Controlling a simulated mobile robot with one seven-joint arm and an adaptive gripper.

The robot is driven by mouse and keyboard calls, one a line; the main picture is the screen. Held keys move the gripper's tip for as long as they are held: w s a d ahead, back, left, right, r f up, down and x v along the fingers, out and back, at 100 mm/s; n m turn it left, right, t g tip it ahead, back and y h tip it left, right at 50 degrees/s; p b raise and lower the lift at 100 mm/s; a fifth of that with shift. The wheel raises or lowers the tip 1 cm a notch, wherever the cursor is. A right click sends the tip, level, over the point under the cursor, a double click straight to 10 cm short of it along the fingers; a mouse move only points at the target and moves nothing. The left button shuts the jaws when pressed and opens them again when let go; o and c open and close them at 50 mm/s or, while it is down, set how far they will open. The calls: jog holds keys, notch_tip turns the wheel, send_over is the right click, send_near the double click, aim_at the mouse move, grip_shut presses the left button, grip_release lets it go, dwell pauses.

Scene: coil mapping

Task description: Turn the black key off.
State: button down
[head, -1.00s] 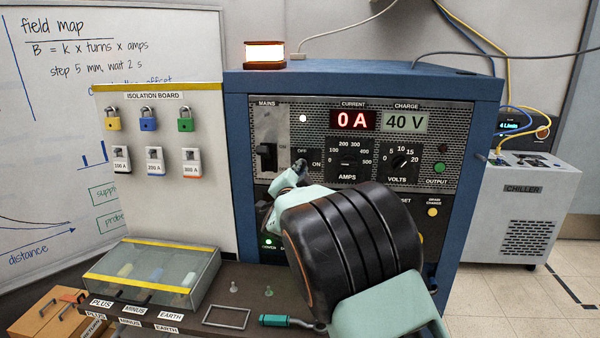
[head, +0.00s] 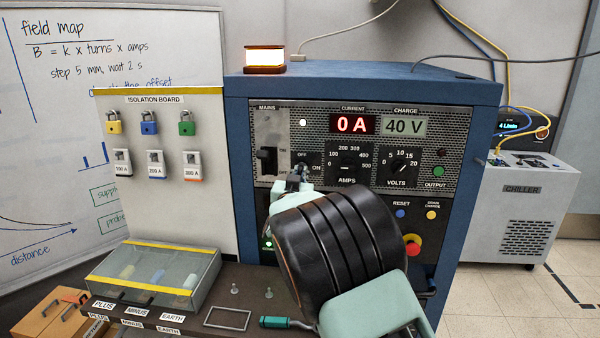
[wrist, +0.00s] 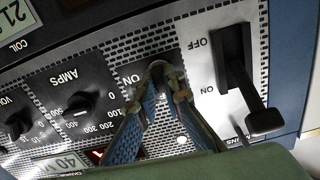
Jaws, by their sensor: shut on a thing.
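The black key sits in the OFF/ON key switch on the power supply's front panel. In the wrist view only a dark bit of the key (wrist: 157,69) shows between my fingertips. My gripper (wrist: 166,80) is shut on it, its blue-padded fingers either side. In the head view my gripper (head: 303,177) reaches up to the switch plate (head: 312,158), and my wrist and gripper cover the panel below. The plate's OFF and ON labels show, but the key's exact angle is hidden.
The mains lever (head: 267,160) is close left of the key; it also shows in the wrist view (wrist: 240,75). The amps knob (head: 348,165) is close right. A red emergency knob (head: 412,244) is beside my arm. The current display (head: 352,124) reads 0 A, the charge display (head: 404,126) 40 V.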

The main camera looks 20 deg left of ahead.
jog(key=shift+n, duration=0.4)
jog(key=c, duration=2)
grip_release()
jog(key=shift+c, duration=0.2)
jog(key=v, duration=1.2)
